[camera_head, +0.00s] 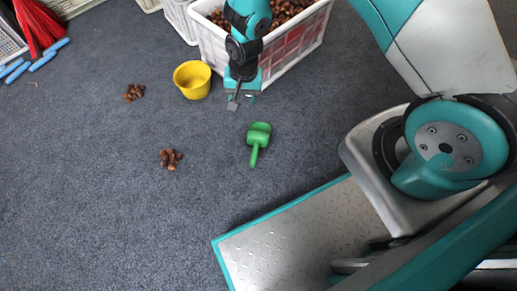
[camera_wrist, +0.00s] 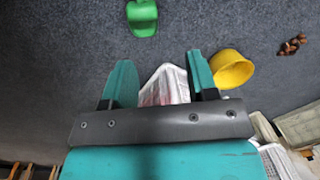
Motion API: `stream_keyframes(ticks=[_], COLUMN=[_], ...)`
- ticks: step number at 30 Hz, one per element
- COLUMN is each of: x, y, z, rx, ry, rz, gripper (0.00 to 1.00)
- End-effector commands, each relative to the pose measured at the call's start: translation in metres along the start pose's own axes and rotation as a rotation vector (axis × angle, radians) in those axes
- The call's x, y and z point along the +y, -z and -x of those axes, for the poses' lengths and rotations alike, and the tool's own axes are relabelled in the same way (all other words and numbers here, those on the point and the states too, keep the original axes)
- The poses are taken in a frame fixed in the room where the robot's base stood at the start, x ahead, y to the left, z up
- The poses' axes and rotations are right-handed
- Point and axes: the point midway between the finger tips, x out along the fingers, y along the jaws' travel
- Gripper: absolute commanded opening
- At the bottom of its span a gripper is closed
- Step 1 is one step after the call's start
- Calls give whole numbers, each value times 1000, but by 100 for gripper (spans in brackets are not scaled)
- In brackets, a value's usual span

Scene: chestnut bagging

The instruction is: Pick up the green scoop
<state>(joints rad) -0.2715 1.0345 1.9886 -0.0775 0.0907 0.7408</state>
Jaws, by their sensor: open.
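The green scoop (camera_head: 258,140) lies on the dark carpet, its handle pointing toward the bottom of the head view. It also shows in the wrist view at the top edge (camera_wrist: 142,20), where part of it is cut off by the frame. My gripper (camera_head: 243,99) is in the air up from the scoop in the head view, close to the white crate. In the wrist view its two teal fingers (camera_wrist: 161,75) are spread apart with nothing between them but the background. My gripper is apart from the scoop.
A yellow bucket (camera_head: 192,80) stands left of my gripper. A white crate (camera_head: 285,53) of chestnuts stands behind it. Two small chestnut piles (camera_head: 170,158) (camera_head: 133,92) lie on the carpet. Red and blue-tipped tools (camera_head: 38,28) lie at the upper left. Carpet around the scoop is clear.

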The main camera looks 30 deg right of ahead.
Motion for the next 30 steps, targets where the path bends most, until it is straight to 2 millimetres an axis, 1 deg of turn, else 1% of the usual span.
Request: stream_keyframes(ticks=[1, 3, 6, 9, 14, 21, 24, 27, 30], x=[11, 21, 33, 40, 45, 50, 51, 52, 52], y=[0, 2, 1, 1, 0, 2, 3, 3, 4], z=[-59, -100, -141, -162, -188, -244, -265, -280, -288], rx=[1, 13, 25, 34, 38, 36, 37, 37, 37], ry=[-21, -40, -59, -69, -73, -74, -74, -73, -73], rz=[-33, -74, -115, -139, -151, -150, -150, -149, -149], gripper=[53, 53, 53, 53, 53, 53, 53, 53, 53])
